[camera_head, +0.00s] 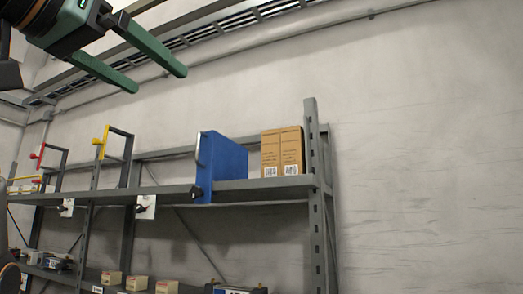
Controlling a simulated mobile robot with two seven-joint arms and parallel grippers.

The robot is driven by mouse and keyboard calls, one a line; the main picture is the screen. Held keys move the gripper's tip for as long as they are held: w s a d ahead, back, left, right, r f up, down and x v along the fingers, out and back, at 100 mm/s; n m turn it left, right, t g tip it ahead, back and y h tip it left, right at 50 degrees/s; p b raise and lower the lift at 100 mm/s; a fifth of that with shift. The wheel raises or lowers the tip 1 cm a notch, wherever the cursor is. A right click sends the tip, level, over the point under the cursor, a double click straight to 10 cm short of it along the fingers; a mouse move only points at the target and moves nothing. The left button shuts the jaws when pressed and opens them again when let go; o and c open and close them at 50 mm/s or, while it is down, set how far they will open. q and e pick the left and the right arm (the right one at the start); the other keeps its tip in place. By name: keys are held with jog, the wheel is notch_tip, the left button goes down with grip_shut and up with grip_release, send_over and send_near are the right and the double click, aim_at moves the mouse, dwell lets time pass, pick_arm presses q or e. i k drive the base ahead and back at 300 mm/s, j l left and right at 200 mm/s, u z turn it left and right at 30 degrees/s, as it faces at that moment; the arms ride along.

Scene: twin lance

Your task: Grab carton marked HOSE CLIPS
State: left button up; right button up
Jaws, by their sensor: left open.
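Two tall brown cartons, or one carton with a middle seam (282,152), stand upright at the right end of the upper shelf. Their print and barcode labels are too small to read, so I cannot tell whether HOSE CLIPS is on them. Small tan cartons (138,283) sit in a row on the lower shelf, with print also unreadable. My left gripper (158,80) is at the upper left with two green fingers apart and nothing between them. It appears above and left of the brown cartons, clear of the shelves. My right gripper is not in view.
A blue box with a handle (222,167) stands left of the brown cartons on the grey rack's upper shelf (250,187). A rack post (315,200) rises just right of the cartons. Red (39,155) and yellow (101,142) handled items are farther left. The right wall is bare.

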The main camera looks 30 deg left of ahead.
aim_at(270, 150)
jog(key=i+j, duration=0.1)
jog(key=i, duration=0.85)
